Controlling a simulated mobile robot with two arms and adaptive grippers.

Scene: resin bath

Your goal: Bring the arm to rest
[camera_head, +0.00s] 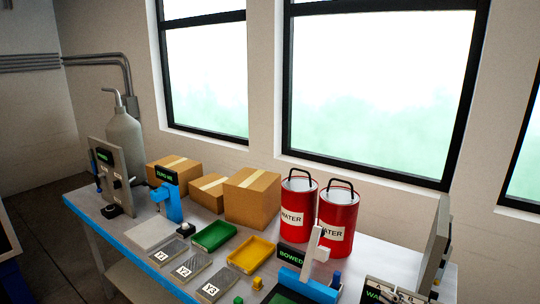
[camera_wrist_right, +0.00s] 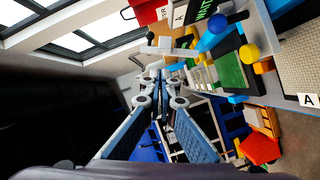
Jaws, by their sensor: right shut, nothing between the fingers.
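My right gripper (camera_wrist_right: 160,88) shows in the right wrist view, its two fingers together in the middle of the picture with nothing between them. It appears apart from the table and the things on it, which lie to the right in that tilted view. No gripper can be made out in the head view. The worktable (camera_head: 85,207) stands below the windows with its things on it. My left gripper shows in neither view.
On the table are a green tray (camera_head: 214,236), a yellow tray (camera_head: 250,254), cardboard boxes (camera_head: 252,197) and two red water cans (camera_head: 337,225). A grey bottle (camera_head: 124,135) stands at the far left. In the wrist view, blue shelving (camera_wrist_right: 235,125) with an orange-red item (camera_wrist_right: 259,148) lies lower right.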

